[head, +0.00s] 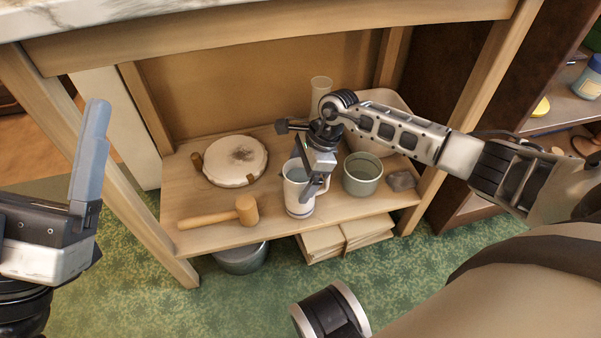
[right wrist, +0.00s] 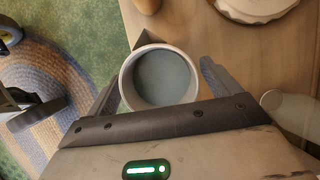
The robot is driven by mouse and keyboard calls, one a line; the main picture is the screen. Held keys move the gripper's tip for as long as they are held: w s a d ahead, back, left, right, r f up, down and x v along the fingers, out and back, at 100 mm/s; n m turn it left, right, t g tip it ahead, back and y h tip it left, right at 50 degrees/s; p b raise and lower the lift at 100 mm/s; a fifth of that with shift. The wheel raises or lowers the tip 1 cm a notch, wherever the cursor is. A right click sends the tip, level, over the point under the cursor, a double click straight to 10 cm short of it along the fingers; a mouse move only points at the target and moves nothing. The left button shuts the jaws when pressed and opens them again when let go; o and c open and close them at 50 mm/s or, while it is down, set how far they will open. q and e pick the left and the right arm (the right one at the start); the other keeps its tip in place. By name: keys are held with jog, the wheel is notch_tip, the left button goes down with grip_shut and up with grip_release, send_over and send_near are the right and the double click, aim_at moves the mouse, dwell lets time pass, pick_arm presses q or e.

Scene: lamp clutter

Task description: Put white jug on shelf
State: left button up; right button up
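The white jug (head: 295,200) is upright at the front of the wooden lower shelf (head: 215,225). In the right wrist view I look down into the jug (right wrist: 160,80), with its grey-blue inside showing. My right gripper (head: 314,188) comes down over it. In the wrist view the fingers of the right gripper (right wrist: 160,88) lie on both sides of the jug, close against its wall. The jug's base looks at or just above the board; I cannot tell which. My left gripper (head: 88,150) is at the left edge, empty, with one finger standing clear at the end of its palm.
A wooden mallet (head: 220,215) lies left of the jug, with a round white slab (head: 235,160) behind it. A green pot (head: 362,175) stands close on the right, beside a grey stone (head: 401,181). A clear glass (head: 320,95) stands behind. Table legs flank the shelf.

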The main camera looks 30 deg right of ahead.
jog(key=shift+r, duration=0.2)
jog(key=p+v, duration=0.4)
jog(key=v, duration=0.6)
jog(key=shift+d+r, duration=0.1)
jog(key=shift+r, duration=0.25)
pick_arm(q)
notch_tip(320, 180, down, 8)
jog(key=w+n+g+y, duration=0.1)
jog(key=n+g+y, duration=0.1)
jog(key=n+y, duration=0.5)
jog(key=shift+w+n+p, duration=0.15)
jog(key=shift+n+p, duration=0.15)
jog(key=shift+n, duration=0.8)
pick_arm(e)
jog(key=shift+s+d+r, duration=0.1)
jog(key=shift+d+r, duration=0.15)
jog(key=shift+r, duration=0.3)
pick_arm(q)
jog(key=shift+r, duration=0.1)
pick_arm(e)
jog(key=shift+a, duration=0.1)
